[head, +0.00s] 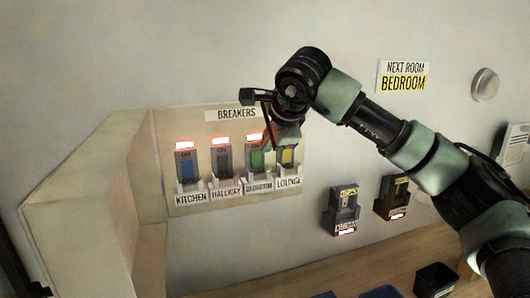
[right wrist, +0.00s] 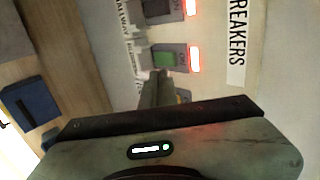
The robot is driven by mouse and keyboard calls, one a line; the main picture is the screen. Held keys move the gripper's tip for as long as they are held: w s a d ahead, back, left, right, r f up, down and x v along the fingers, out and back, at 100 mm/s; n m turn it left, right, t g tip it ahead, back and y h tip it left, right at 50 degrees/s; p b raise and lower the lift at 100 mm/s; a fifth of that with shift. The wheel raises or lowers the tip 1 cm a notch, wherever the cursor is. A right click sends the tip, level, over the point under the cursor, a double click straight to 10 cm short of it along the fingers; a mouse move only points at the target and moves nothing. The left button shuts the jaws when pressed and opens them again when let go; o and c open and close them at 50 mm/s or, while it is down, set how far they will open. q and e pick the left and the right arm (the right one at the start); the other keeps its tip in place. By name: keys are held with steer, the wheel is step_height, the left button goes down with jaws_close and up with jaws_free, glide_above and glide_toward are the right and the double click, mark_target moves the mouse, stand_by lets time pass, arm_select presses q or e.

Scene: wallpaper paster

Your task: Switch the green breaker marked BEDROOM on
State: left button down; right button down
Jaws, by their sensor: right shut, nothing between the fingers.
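The green BEDROOM breaker (head: 256,160) is third from the left in the row on the wall panel (head: 210,118). A red-lit lamp (head: 254,136) shows above it, and its BEDROOM label is below. In the right wrist view, the green breaker (right wrist: 164,58) lies just beyond my fingertips, beside an ON mark and the red lamp (right wrist: 195,59). My right gripper (head: 270,146) is shut and empty, in front of the BEDROOM and LOUNGE breakers. I cannot tell whether its tips (right wrist: 158,78) touch the green breaker. My left gripper is not in view.
The blue KITCHEN (head: 187,167) and grey HALLWAY (head: 223,162) breakers stand to the left, with red lamps. The yellow LOUNGE breaker (head: 287,156) is close on the right, partly hidden by my gripper. A sign reads NEXT ROOM BEDROOM (head: 403,77). A box-like side wall (head: 90,190) juts out left.

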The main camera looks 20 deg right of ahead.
steer(key=s+r+b, duration=0.1)
steer(key=s+r, duration=0.2)
steer(key=r, duration=0.3)
stand_by(0.4)
steer(key=shift+s+d+r, duration=0.1)
steer(key=shift+s, duration=0.1)
